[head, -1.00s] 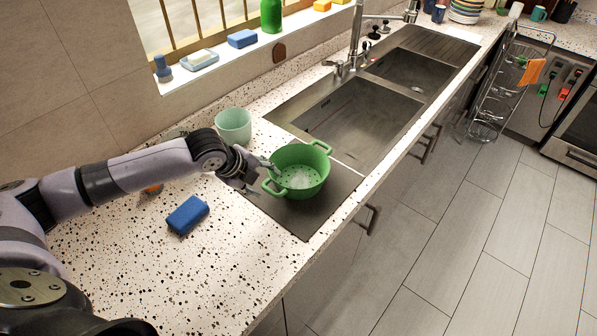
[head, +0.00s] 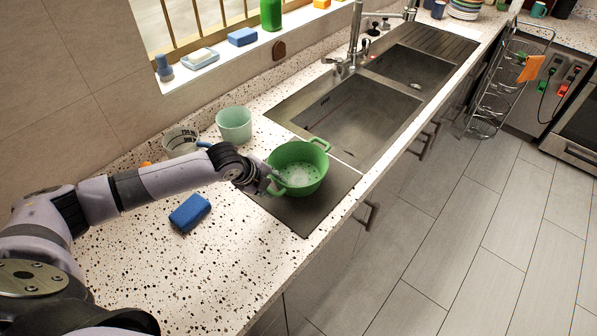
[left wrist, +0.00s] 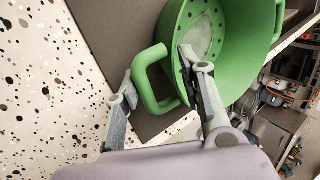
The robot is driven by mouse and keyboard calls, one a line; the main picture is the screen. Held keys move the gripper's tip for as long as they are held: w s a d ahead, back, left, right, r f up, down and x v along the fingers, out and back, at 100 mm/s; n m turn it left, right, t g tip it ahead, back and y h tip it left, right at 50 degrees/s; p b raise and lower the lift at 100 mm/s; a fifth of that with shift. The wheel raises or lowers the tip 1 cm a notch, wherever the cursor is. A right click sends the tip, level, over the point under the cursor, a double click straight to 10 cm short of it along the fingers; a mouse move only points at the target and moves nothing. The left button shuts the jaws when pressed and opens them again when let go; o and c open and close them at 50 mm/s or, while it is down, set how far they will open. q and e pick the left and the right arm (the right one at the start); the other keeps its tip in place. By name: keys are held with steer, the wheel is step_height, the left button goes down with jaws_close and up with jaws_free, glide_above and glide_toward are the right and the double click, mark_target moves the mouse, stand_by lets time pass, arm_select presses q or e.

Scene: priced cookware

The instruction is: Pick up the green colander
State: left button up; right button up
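The green colander (head: 300,168) stands upright on the dark board (head: 290,213) beside the sink, with a loop handle on each of two opposite sides. My left gripper (head: 268,181) is at its near-left handle. In the left wrist view the fingers of the left gripper (left wrist: 156,64) are apart, with the colander's handle (left wrist: 143,72) between them. One finger is on the outer side of the handle, and the other overlaps the rim and the bowl's inside. I cannot tell whether either finger touches. My right gripper is not in view.
A blue sponge (head: 189,213) lies on the speckled counter (head: 225,280). A pale green cup (head: 234,125) and a clear measuring cup (head: 181,140) stand behind my left arm. The sink (head: 355,118) is beyond the colander. The counter's front edge is close to the board.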

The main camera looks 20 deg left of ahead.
arm_select(q)
steer(key=shift+s, duration=0.1)
jaws_close()
stand_by(0.4)
